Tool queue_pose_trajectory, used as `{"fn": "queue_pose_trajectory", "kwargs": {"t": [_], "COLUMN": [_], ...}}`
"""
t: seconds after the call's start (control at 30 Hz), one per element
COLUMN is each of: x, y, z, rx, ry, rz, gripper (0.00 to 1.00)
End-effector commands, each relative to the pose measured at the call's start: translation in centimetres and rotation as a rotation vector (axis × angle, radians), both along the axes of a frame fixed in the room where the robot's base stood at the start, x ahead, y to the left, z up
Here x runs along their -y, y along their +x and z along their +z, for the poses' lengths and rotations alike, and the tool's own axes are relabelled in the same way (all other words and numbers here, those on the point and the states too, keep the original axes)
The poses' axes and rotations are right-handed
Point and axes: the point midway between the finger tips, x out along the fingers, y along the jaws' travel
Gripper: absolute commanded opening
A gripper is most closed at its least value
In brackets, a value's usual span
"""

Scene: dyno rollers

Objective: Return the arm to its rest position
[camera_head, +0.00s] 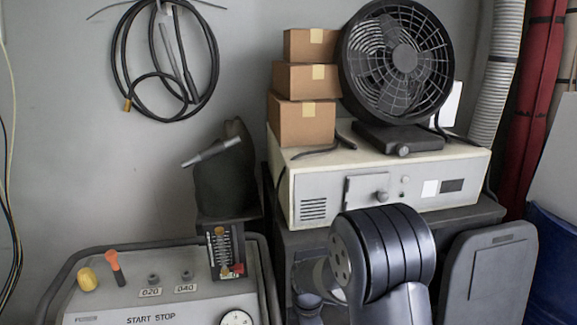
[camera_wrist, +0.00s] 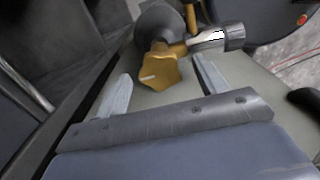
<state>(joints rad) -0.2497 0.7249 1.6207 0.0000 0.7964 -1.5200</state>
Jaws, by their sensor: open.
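My arm (camera_head: 385,255) shows in the head view at the lower middle right, as a thick dark ribbed joint with a grey link below it. It stands in front of the grey-white box unit and its dark stand. My gripper (camera_wrist: 161,68) is out of the head view. In the wrist view its two pale fingers are spread apart and hold nothing. A yellow lobed knob (camera_wrist: 158,70) with a white mark shows between the fingers in the picture. I cannot tell how far beyond the fingertips it is.
A control console (camera_head: 160,290) with a yellow knob (camera_head: 88,279) and an orange lever (camera_head: 117,265) is at lower left. A box unit (camera_head: 400,180) carries cartons (camera_head: 303,122) and a black fan (camera_head: 398,60). A grey panel (camera_head: 488,275) stands right of my arm.

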Motion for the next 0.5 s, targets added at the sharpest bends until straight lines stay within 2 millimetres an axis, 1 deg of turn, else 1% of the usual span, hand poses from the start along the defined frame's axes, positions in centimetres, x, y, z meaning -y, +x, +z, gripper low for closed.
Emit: {"fn": "queue_pose_trajectory", "kwargs": {"t": [0.13,0.23,0.5], "x": [0.0,0.0,0.0], "y": [0.1,0.1,0.1], "z": [0.7,2.0,7.2], "rx": [0.004,0.005,0.006], "ry": [0.001,0.001,0.001], "rz": [-0.010,-0.015,-0.015], "gripper": [0.68,0.68,0.68]}}
